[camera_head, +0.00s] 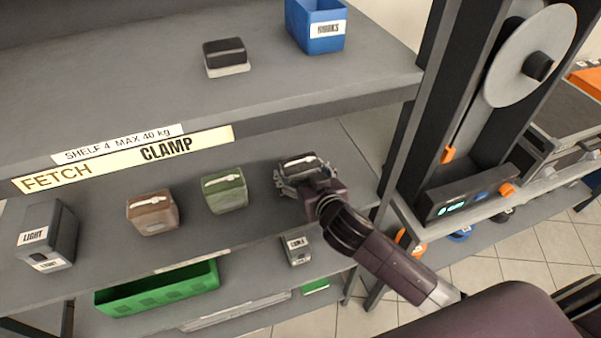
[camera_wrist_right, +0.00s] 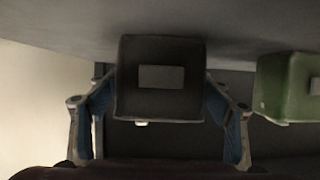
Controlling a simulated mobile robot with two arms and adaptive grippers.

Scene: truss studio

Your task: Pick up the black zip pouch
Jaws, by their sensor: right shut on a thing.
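The black zip pouch (camera_head: 298,166) is on the middle shelf at its right end, with my right gripper (camera_head: 306,178) around it. In the right wrist view the dark pouch (camera_wrist_right: 160,80) fills the space between the two blue-padded fingers of my right gripper (camera_wrist_right: 166,112), which are shut on its sides. I cannot tell whether the pouch still touches the shelf. My left gripper is not in view.
A green pouch (camera_head: 225,190) stands just left of the black one, and a brown pouch (camera_head: 153,212) further left. A grey box (camera_head: 47,236) stands at the far left. The upper shelf (camera_head: 130,95) overhangs. A rack post (camera_head: 391,165) rises close on the right.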

